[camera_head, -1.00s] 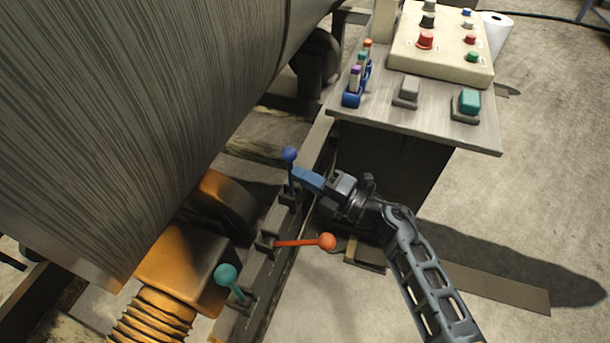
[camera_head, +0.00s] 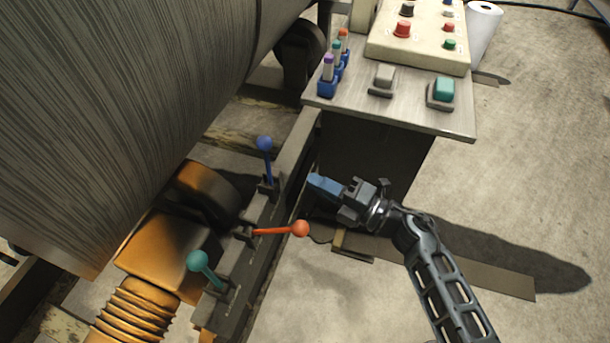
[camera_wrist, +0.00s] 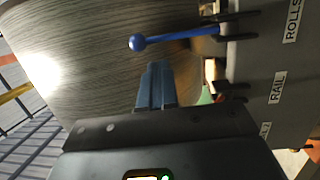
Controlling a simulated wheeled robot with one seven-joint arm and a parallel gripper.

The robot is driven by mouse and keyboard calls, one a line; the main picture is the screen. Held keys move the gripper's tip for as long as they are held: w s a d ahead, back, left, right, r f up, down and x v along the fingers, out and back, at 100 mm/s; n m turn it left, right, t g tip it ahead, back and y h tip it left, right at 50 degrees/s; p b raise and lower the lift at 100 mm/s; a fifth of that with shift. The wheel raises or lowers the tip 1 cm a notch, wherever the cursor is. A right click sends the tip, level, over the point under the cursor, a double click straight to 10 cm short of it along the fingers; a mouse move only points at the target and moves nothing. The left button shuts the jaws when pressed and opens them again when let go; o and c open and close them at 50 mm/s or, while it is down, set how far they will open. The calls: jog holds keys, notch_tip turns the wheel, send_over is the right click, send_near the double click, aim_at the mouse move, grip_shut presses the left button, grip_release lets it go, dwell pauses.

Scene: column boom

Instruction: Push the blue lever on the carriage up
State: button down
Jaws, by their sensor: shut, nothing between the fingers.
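The blue lever (camera_head: 265,158) stands upright on the dark carriage rail (camera_head: 284,196) in the head view, its ball knob at the top. In the wrist view the blue lever (camera_wrist: 180,38) lies across the upper middle, apart from the fingertips. My gripper (camera_head: 312,184) is shut and empty, to the right of the blue lever, with a gap between them. Its blue fingers (camera_wrist: 154,72) show shut together in the wrist view.
An orange-red lever (camera_head: 280,231) sticks out to the right below my gripper. A teal lever (camera_head: 205,266) stands lower left. A large roll (camera_head: 130,100) fills the left. A bench with a button box (camera_head: 415,45) and small blue holders (camera_head: 327,86) stands above. Open floor lies right.

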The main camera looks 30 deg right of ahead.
jog(key=shift+v, duration=2.1)
jog(key=shift+r, duration=0.15)
jog(key=s+r+m+h, duration=0.3)
jog(key=s+r+m, duration=0.1)
jog(key=s+m, duration=0.4)
jog(key=s+r+m+h, duration=0.4)
jog(key=s+m, duration=0.4)
jog(key=s, duration=0.4)
jog(key=s+a+r+m+h, duration=0.1)
jog(key=s+r+m+h, duration=0.2)
jog(key=s+r+m, duration=0.2)
jog(key=s+m, duration=0.3)
jog(key=s, duration=0.3)
jog(key=shift+m+g+h, duration=0.3)
jog(key=shift+g, duration=0.1)
jog(key=c, duration=1.8)
grip_release()
jog(key=shift+a, duration=0.15)
jog(key=shift+c, duration=0.2)
